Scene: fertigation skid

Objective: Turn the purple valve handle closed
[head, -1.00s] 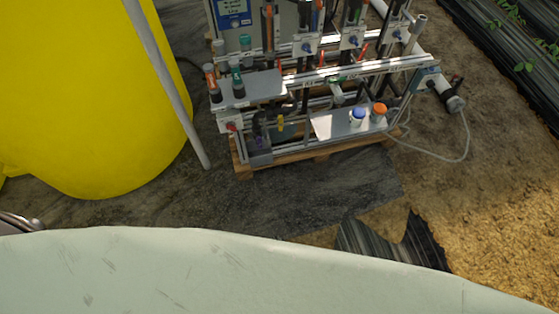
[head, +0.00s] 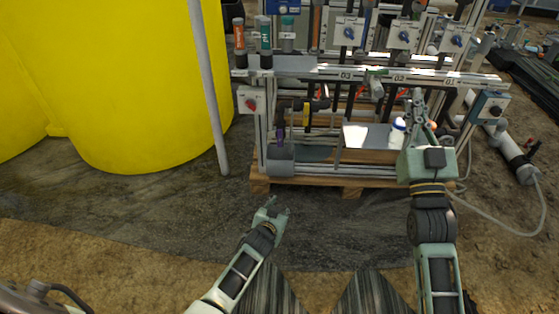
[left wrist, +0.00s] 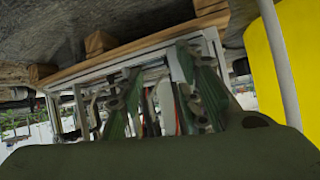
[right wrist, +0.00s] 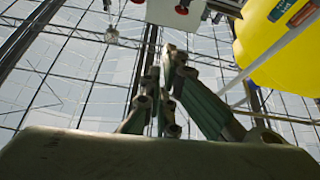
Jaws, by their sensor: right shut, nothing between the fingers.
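A small purple part (head: 281,132), which looks like the valve handle, stands low at the left front of the skid, above a grey cylindrical housing (head: 280,158). It is too small to tell its exact turn. My left gripper (head: 272,207) is open and empty, low in front of the skid and apart from the purple part. In the left wrist view its fingers (left wrist: 160,90) are spread. My right gripper (head: 416,102) is shut and empty, raised at the right part of the skid, well right of the purple part. Its fingers (right wrist: 165,92) also show in the right wrist view.
The skid stands on a wooden pallet (head: 350,188). A yellow tank (head: 140,90) and a grey pole (head: 208,90) stand on its left. A yellow-and-black valve (head: 308,106) is near the purple part. The ground in front is clear.

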